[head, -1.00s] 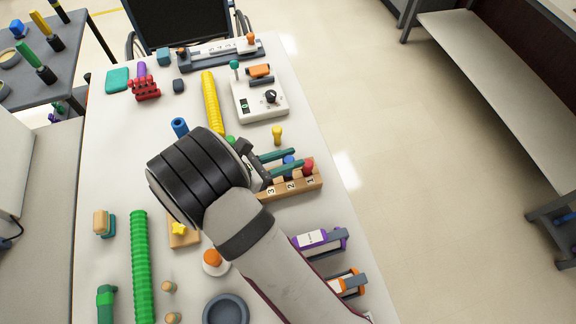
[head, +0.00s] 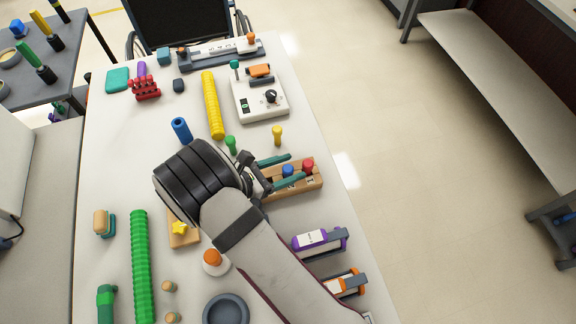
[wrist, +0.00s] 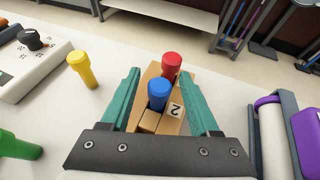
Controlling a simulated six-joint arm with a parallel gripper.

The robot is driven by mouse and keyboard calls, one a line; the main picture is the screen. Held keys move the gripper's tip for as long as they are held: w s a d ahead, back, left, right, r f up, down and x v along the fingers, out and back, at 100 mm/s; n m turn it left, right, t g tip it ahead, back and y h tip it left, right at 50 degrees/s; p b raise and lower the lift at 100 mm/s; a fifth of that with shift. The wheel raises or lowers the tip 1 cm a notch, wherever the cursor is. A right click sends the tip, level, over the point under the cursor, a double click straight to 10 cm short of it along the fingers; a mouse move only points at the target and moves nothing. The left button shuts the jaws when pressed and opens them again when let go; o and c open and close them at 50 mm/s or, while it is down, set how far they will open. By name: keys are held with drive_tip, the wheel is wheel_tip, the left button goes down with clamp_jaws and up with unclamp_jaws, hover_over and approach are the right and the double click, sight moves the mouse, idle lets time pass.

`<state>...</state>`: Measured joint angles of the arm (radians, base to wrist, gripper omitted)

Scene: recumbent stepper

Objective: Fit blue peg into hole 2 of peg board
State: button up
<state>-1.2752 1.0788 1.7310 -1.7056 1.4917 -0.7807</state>
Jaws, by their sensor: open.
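The blue peg (head: 288,169) stands upright at the wooden peg board (head: 315,186), beside the number 2 label; its lower end is hidden. In the wrist view the blue peg (wrist: 158,94) is between my gripper's (wrist: 161,74) two teal fingers, with gaps on both sides. My gripper (head: 290,168) is open, its fingers reaching over the board. The red peg (head: 308,164) stands at the board's far end, just beyond the blue one, also seen in the wrist view (wrist: 171,65). My arm hides the board's left end.
A yellow peg (head: 277,134) and a green peg (head: 231,144) stand apart on the table. A switch box (head: 262,103) is behind the board.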

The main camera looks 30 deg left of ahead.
drive_tip(key=shift+r, duration=0.2)
drive_tip(key=v, duration=1.2)
drive_tip(key=shift+a, duration=0.1)
drive_tip(key=shift+f, duration=0.1)
